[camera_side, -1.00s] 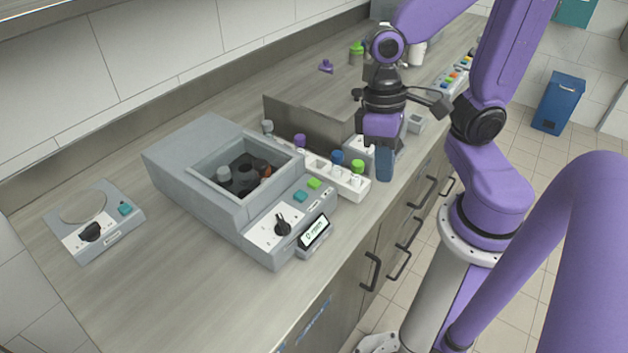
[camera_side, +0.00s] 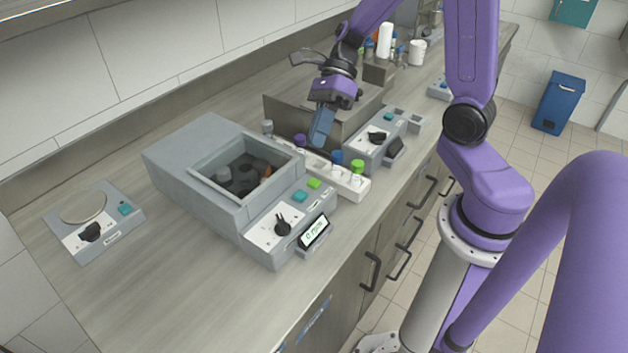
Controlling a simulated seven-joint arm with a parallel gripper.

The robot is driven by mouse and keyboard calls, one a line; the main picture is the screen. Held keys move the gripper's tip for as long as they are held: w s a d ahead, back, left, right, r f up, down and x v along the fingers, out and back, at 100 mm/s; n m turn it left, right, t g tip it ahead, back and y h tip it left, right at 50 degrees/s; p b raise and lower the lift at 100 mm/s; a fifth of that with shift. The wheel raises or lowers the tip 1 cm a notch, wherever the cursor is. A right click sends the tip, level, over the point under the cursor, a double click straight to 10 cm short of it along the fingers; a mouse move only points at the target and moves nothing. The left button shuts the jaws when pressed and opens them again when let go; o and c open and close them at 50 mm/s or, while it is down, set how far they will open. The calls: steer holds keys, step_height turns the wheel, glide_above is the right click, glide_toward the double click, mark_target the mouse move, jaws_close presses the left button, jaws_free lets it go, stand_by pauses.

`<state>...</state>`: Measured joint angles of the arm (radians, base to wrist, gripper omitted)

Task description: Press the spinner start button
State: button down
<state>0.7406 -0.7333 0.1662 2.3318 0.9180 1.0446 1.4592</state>
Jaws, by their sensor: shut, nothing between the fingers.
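The grey spinner (camera_side: 195,165) stands on the bench left of centre. Its well is uncovered, with several dark and grey capped vials (camera_side: 245,176) inside. Its front panel carries a green button (camera_side: 314,183), a teal button (camera_side: 300,196), a black knob (camera_side: 283,227) and a tilted display (camera_side: 314,233) that seems to read 0 rpm. I cannot read which button is start. My gripper (camera_side: 320,135) is shut and empty, its blue fingers pointing down. It is in the air behind and above the buttons, apart from them.
A white rack (camera_side: 350,185) with capped vials stands right beside the spinner, near my fingers. A second device with a knob (camera_side: 376,137) is behind it. A small device (camera_side: 93,225) sits at far left. The front left bench (camera_side: 180,290) is clear.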

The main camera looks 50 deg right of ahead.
mark_target(316, 178)
steer(key=shift+w+d+m+y, duration=0.35)
steer(key=shift+w+m, duration=0.25)
steer(key=shift+m, duration=0.3)
steer(key=shift+f, duration=4.45)
steer(key=shift+f, duration=0.1)
steer(key=shift+f, duration=0.3)
steer(key=shift+f, duration=0.45)
steer(key=shift+r, duration=0.9)
